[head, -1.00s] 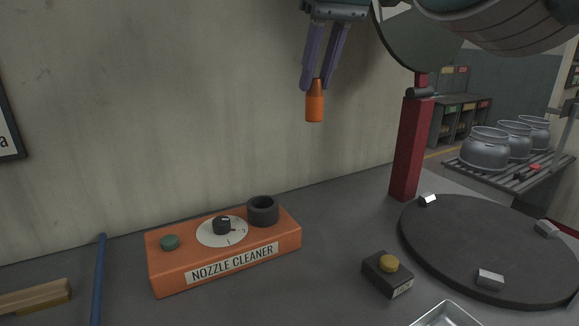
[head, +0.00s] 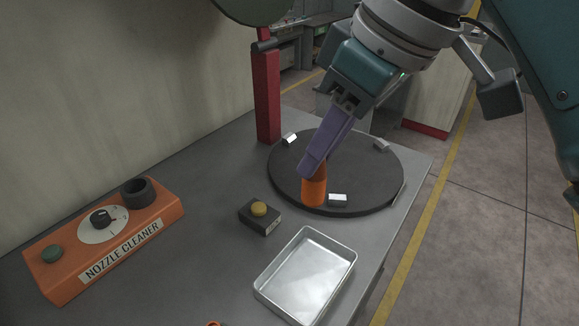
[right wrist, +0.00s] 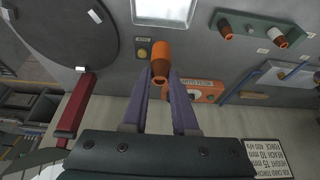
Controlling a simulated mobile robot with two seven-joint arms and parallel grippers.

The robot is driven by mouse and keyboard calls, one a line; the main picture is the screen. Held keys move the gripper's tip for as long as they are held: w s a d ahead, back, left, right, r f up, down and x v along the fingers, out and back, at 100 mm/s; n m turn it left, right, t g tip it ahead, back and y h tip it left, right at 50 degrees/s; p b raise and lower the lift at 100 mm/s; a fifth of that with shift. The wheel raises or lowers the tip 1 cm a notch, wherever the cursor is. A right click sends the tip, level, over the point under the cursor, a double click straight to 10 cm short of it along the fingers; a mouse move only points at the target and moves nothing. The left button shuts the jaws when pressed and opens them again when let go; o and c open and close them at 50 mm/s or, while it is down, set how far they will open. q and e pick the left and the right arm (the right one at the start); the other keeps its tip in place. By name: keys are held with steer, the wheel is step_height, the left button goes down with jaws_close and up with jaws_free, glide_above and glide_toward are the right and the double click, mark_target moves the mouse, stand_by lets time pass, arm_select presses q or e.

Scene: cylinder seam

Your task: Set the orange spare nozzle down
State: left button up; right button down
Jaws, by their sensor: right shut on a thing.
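My right gripper (head: 313,165), with purple fingers, is shut on the orange spare nozzle (head: 314,191). The nozzle hangs upright below the fingertips. In the head view it overlaps the near edge of the round dark turntable, but its height above the bench is hard to tell. In the right wrist view the nozzle (right wrist: 161,62) sits between the fingertips of the right gripper (right wrist: 161,76), with bench behind it. An empty metal tray (head: 306,268) lies on the bench nearer than the nozzle. My left gripper is not in view.
The turntable (head: 340,165) carries several small metal clamps. A dark box with a yellow button (head: 260,208) stands left of it. The orange nozzle cleaner (head: 120,245) is by the wall. A red post (head: 267,105) rises behind. The right wrist view shows a green rack (right wrist: 253,30) holding orange-tipped pieces.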

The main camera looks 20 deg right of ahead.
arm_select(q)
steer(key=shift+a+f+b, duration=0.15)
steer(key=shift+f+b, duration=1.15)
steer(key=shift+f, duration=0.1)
arm_select(e)
steer(key=shift+f, duration=9.3)
steer(key=shift+f, duration=0.1)
steer(key=c, duration=0.7)
jaws_free()
